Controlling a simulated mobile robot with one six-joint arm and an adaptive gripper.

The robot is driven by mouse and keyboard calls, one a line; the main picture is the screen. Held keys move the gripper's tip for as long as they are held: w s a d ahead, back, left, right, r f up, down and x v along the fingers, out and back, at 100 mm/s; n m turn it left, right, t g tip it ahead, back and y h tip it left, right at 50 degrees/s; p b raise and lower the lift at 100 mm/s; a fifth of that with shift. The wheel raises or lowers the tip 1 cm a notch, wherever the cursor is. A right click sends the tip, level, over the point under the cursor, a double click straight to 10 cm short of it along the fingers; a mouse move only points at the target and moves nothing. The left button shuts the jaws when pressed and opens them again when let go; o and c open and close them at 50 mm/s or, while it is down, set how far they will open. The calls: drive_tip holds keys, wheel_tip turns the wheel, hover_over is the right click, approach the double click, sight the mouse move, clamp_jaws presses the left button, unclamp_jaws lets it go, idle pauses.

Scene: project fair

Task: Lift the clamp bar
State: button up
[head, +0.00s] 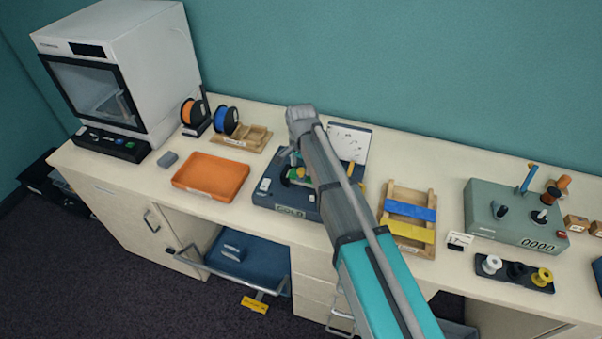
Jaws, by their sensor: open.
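My arm reaches in from the bottom right and bends down at the wrist (302,117). My gripper (289,159) is partly hidden behind the arm, open over a dark blue board (264,195) with a label plate. Green and yellow parts (297,174) on the board lie just below it. I cannot tell for certain which part is the clamp bar; the arm covers much of the board. To the right, a wooden frame (427,196) carries a blue bar (409,210) and a yellow bar (408,230) across it, apart from my gripper.
An orange tray (210,196) lies left of the board, with spools (226,121) and a wooden tray (262,133) behind. A white upright panel (352,142) stands behind the board. A grey-green counter box (515,235) stands right. An open blue drawer (215,262) juts out below.

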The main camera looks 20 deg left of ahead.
drive_tip(key=shift+f+b, duration=0.4)
drive_tip(key=shift+f, duration=0.2)
drive_tip(key=shift+c, duration=0.3)
clamp_jaws()
